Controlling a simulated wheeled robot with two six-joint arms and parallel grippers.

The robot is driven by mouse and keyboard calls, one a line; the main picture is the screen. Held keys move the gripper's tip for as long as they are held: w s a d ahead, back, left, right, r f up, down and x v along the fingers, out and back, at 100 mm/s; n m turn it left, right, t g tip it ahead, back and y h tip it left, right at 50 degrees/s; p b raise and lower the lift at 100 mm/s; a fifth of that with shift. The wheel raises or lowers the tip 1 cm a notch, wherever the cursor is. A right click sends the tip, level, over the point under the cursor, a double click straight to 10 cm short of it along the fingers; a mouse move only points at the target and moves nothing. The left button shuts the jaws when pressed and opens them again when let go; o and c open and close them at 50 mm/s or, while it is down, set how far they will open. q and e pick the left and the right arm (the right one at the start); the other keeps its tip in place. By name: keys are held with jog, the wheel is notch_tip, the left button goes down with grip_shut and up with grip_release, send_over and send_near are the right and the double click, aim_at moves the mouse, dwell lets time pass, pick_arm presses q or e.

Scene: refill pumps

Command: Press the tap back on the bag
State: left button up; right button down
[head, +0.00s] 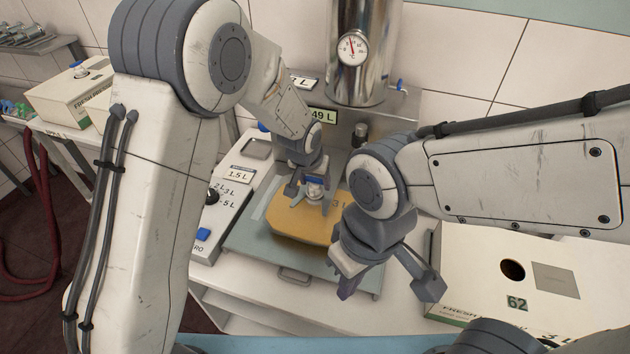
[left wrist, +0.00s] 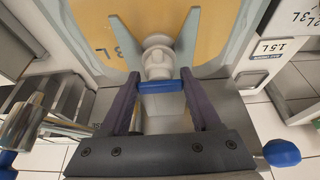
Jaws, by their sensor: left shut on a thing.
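The amber bag (head: 297,222), marked 3 L, lies on a grey tray (head: 245,240) below the steel tank. My left gripper (head: 313,190) is over the bag and shut on the tap, which has a white body and a blue part (left wrist: 162,87). In the left wrist view the tap's white body (left wrist: 157,62) lines up with the bag's spout, between two grey prongs, with the amber bag (left wrist: 208,35) behind. I cannot tell whether the tap is fully seated. My right gripper (head: 388,283) is open and empty, in front of the tray's right side.
A steel tank (head: 358,60) with a dial gauge stands behind the tray. A white box marked 62 (head: 490,270) is at the right. A panel with a blue button (head: 203,234) is left of the tray. Another box (head: 70,92) stands at the far left.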

pick_arm(q)
jog(key=shift+s+f, duration=0.1)
jog(key=shift+f, duration=0.05)
jog(key=o, duration=1.4)
jog(key=shift+c, duration=0.2)
jog(key=shift+r, duration=0.5)
jog(key=w+r+p+v, duration=0.1)
jog(key=w+p+v, duration=0.1)
jog(key=v, duration=1.3)
jog(key=shift+d, duration=0.3)
